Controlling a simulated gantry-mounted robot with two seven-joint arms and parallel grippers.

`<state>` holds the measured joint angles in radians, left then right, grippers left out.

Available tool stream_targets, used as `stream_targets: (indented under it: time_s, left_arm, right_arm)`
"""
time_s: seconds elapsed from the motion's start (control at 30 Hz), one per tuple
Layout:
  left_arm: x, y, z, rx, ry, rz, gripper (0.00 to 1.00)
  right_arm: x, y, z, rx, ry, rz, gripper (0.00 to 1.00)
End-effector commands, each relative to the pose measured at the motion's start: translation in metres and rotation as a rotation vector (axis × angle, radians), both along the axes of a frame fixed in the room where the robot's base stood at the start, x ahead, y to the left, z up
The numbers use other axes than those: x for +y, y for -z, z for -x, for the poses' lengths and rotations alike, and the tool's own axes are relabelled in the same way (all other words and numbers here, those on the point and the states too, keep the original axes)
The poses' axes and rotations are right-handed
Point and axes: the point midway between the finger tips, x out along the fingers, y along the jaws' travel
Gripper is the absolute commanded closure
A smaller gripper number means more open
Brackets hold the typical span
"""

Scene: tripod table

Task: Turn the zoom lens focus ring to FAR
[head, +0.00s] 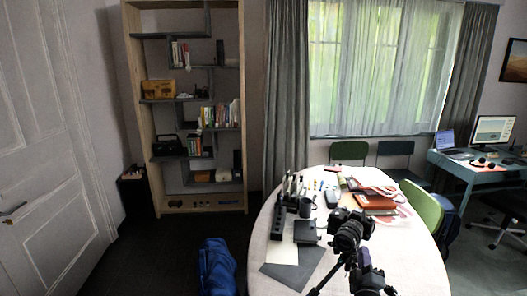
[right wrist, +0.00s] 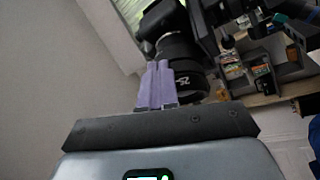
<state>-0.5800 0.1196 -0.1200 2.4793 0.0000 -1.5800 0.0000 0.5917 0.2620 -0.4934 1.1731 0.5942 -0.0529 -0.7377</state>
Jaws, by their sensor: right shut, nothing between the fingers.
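In the right wrist view the dark lens barrel (right wrist: 188,68) is just beyond the fingers, with a small white mark too small to read. My right gripper (head: 363,256) has purple fingers and is just below the lens. In the right wrist view its fingers (right wrist: 156,66) are together, shut and empty, and overlap the left part of the barrel. I cannot tell whether they touch it. My left gripper is in neither view.
The round white table (head: 410,262) carries a black organizer (head: 280,215), a dark mug (head: 305,207), papers and orange-red books (head: 375,201) behind the camera. A green chair (head: 423,206) stands at the right. A blue bag (head: 216,268) is on the floor at left.

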Motion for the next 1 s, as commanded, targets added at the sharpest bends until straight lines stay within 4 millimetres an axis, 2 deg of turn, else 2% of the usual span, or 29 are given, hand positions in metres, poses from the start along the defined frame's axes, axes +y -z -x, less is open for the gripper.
stream_targets:
  time_s: [0.1,0.4,0.87,1.0]
  left_arm:
    - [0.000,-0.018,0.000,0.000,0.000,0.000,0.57]
    - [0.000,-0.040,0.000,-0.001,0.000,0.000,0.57]
    - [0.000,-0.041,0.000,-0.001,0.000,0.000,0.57]
    - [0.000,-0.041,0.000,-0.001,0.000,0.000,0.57]
  right_arm:
    - [0.009,-0.005,0.011,0.002,0.000,-0.002,1.00]
    - [0.029,-0.002,0.035,0.001,0.000,-0.002,1.00]
    - [0.032,0.001,0.040,0.002,0.001,-0.001,1.00]
    - [0.032,0.017,0.046,0.025,0.001,-0.001,1.00]
